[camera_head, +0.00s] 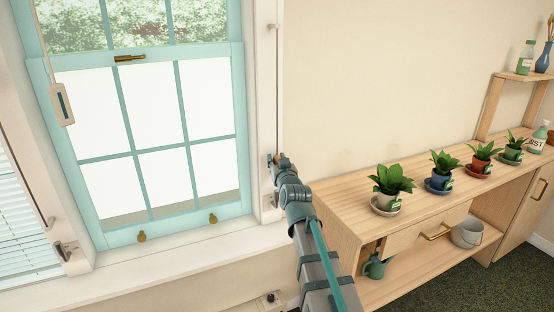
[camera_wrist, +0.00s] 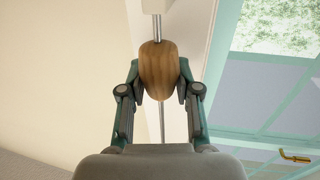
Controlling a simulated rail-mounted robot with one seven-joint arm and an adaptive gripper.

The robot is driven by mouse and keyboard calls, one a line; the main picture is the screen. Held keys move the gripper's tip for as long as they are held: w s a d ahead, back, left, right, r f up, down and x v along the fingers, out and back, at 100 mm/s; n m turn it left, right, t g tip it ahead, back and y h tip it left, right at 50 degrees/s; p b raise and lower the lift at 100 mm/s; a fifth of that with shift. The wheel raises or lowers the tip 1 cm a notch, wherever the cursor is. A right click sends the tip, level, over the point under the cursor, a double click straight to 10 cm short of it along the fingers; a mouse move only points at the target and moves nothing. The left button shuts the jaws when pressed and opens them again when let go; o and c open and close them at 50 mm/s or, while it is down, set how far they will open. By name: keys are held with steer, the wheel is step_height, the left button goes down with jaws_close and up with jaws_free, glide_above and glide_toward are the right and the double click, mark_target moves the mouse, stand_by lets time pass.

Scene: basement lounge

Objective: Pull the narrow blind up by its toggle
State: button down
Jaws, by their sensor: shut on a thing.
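A brown wooden toggle (camera_wrist: 158,68) sits between the two fingers of my gripper (camera_wrist: 160,92), which is shut on it in the wrist view. A thin rod or cord shows above and below the toggle. In the head view my gripper (camera_head: 277,161) is at the right window jamb, at the lower end of a thin cord (camera_head: 276,90); the toggle is too small to make out there. A slatted white blind (camera_head: 22,225) shows at the left edge, partly cut off. I cannot tell which blind the cord belongs to.
A teal window (camera_head: 178,132) with brass fittings and a white sill (camera_head: 175,262) is left of my arm. A wooden cabinet (camera_head: 345,212) with several potted plants stands close to the right.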

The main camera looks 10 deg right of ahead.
steer(key=shift+s+f, duration=0.1)
steer(key=shift+f, duration=0.25)
steer(key=c, duration=1.2)
jaws_free()
steer(key=shift+c, duration=0.2)
steer(key=o, duration=0.5)
steer(key=shift+r, duration=0.1)
steer(key=s, duration=0.7)
steer(key=shift+s+d, duration=0.1)
steer(key=shift+s, duration=0.05)
